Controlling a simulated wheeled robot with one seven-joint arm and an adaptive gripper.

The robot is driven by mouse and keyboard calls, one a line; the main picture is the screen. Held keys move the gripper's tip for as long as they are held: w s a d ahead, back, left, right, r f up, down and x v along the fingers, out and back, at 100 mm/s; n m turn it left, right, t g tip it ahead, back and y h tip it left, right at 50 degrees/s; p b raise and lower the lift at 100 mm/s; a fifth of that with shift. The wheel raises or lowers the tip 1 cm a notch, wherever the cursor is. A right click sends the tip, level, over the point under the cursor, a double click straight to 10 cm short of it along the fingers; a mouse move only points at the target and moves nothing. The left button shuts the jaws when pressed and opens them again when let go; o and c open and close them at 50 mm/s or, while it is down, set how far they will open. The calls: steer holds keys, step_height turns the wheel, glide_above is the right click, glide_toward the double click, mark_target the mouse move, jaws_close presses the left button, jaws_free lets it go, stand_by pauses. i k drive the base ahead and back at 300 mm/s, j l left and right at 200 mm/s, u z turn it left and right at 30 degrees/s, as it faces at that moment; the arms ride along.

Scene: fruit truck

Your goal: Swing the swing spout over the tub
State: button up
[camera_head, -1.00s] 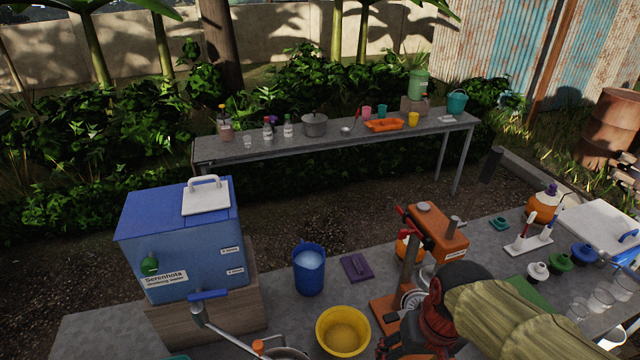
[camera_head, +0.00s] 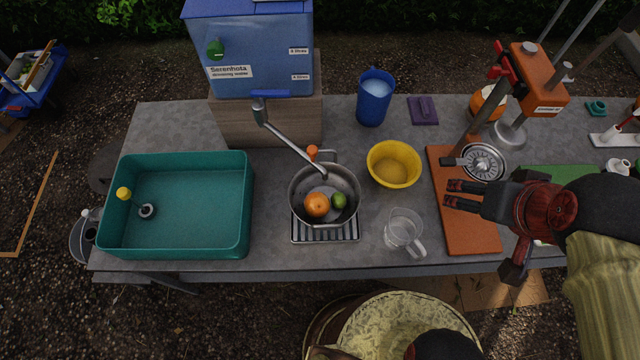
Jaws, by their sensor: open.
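The swing spout (camera_head: 291,146) is a grey metal pipe below the blue water box. It runs down to the right, and its end is over a steel pot (camera_head: 352,187) holding an orange and a green fruit. A blue lever (camera_head: 270,94) sits at its top. The teal tub (camera_head: 190,252) stands at the left of the counter, apart from the spout. Inside it is a dark round piece with a yellow knob beside it. My gripper (camera_head: 450,195) is open and empty over the orange board, to the right of the spout and the glass jug.
The blue water box (camera_head: 250,50) stands on a wooden block (camera_head: 240,125). A yellow bowl (camera_head: 393,164), a glass jug (camera_head: 403,232) and a blue cup (camera_head: 374,98) stand between the spout and my gripper. An orange press (camera_head: 540,80) stands at the right. The counter between tub and pot is clear.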

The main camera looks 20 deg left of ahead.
mark_target(312, 151)
steer(key=u, duration=1.4)
